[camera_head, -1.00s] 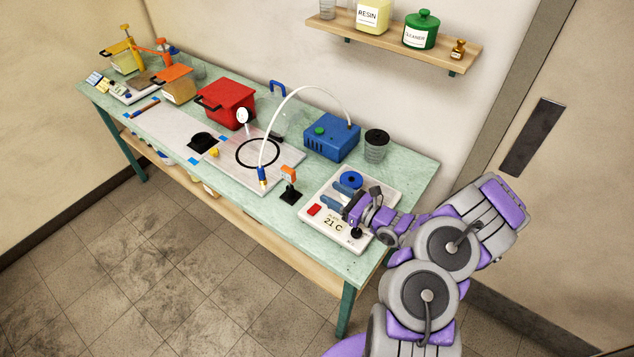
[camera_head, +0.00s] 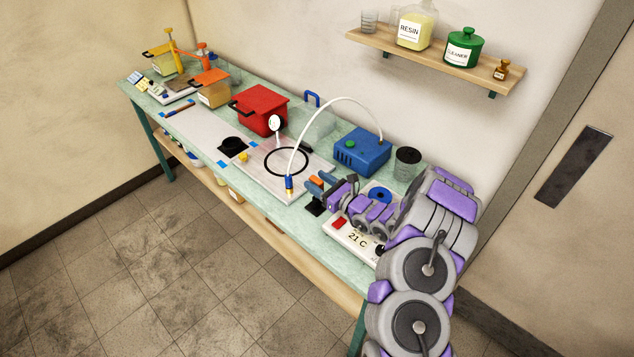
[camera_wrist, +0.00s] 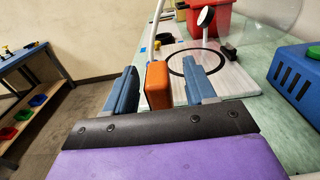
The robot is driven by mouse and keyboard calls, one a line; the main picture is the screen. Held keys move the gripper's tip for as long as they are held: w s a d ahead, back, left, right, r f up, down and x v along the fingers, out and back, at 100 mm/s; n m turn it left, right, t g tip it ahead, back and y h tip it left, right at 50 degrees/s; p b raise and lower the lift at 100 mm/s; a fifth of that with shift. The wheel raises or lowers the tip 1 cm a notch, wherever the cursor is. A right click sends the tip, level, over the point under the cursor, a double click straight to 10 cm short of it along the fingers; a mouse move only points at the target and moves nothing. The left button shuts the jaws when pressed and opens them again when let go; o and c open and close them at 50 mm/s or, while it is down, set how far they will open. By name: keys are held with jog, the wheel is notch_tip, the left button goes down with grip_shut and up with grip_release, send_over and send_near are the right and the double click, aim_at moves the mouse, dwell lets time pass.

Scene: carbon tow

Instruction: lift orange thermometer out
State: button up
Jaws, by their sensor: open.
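The orange thermometer (camera_wrist: 158,86) stands between my gripper's two blue fingers in the wrist view, with a visible gap on each side. In the head view its orange top (camera_head: 315,181) shows between the fingertips, above a small black stand (camera_head: 314,208). My gripper (camera_head: 320,183) is open around it; the open fingers also show in the wrist view (camera_wrist: 161,80). The thermometer's lower part is hidden by my gripper in the wrist view, and I cannot tell there how it sits in the stand.
A white plate (camera_head: 256,178) with a black ring and white hose lies left of the stand. A blue box (camera_head: 362,153) and a dark-lidded cup (camera_head: 406,165) stand behind. A shelf (camera_head: 440,62) hangs above.

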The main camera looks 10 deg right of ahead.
jog(key=shift+w+a, duration=0.35)
jog(key=shift+a, duration=0.15)
jog(key=shift+d, duration=0.15)
jog(key=shift+d, duration=0.2)
jog(key=shift+c, duration=1.3)
jog(key=shift+a, duration=0.25)
grip_shut()
jog(key=shift+d+r+p, duration=0.1)
jog(key=shift+r+p, duration=0.9)
jog(key=shift+r, duration=2.85)
